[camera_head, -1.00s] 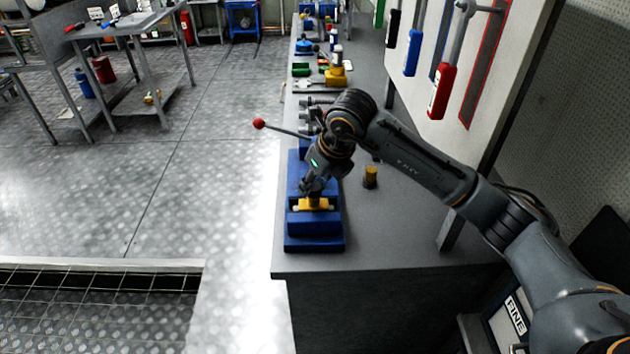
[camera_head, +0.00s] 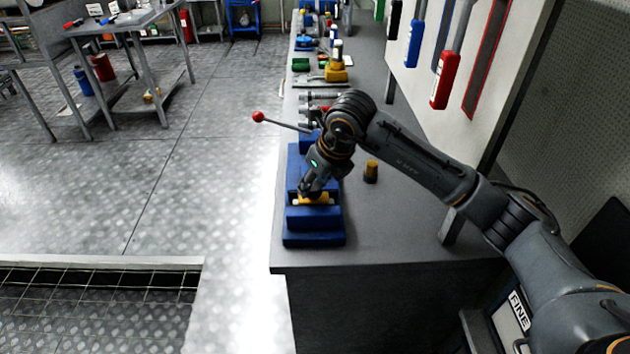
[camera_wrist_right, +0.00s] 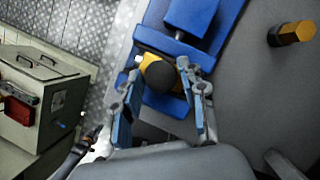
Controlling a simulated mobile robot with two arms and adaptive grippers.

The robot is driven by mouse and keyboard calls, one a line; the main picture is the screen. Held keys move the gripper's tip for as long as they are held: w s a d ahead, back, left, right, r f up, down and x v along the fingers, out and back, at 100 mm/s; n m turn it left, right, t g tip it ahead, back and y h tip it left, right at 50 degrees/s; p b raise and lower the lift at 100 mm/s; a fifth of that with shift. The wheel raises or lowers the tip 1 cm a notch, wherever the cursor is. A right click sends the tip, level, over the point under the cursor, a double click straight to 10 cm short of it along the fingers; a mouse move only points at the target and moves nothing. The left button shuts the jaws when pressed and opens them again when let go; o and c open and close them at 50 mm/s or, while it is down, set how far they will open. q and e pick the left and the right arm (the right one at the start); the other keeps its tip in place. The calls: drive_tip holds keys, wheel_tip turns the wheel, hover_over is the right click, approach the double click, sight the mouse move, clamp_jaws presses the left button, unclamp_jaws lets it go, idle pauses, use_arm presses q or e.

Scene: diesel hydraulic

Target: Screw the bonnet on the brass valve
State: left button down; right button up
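The brass valve (camera_head: 318,199) lies in a blue vise-like fixture (camera_head: 314,239) on the bench. In the right wrist view the valve (camera_wrist_right: 155,42) shows with a dark round part (camera_wrist_right: 160,76) on it. My right gripper (camera_head: 308,194) is right above the valve. In the wrist view its fingers (camera_wrist_right: 160,75) are spread, one on each side of the dark round part, with small gaps showing. I cannot tell whether they touch it. A brass piece with a hexagonal end, perhaps the bonnet (camera_head: 371,171), stands apart on the bench, right of the fixture; it also shows in the wrist view (camera_wrist_right: 292,34).
A red-knobbed lever (camera_head: 258,117) sticks out left of the fixture. Several tools and another brass-coloured item (camera_head: 336,72) lie farther along the bench. A tool panel (camera_head: 512,60) stands at the right. The bench front right of the fixture (camera_head: 390,235) is clear.

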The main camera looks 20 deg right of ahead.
drive_tip(key=shift+o, duration=1.3)
drive_tip(key=shift+r, duration=0.15)
drive_tip(key=v, duration=1.1)
drive_tip(key=shift+s+r, duration=0.25)
drive_tip(key=shift+r, duration=0.1)
drive_tip(key=shift+d, duration=0.1)
drive_tip(key=shift+c, duration=0.6)
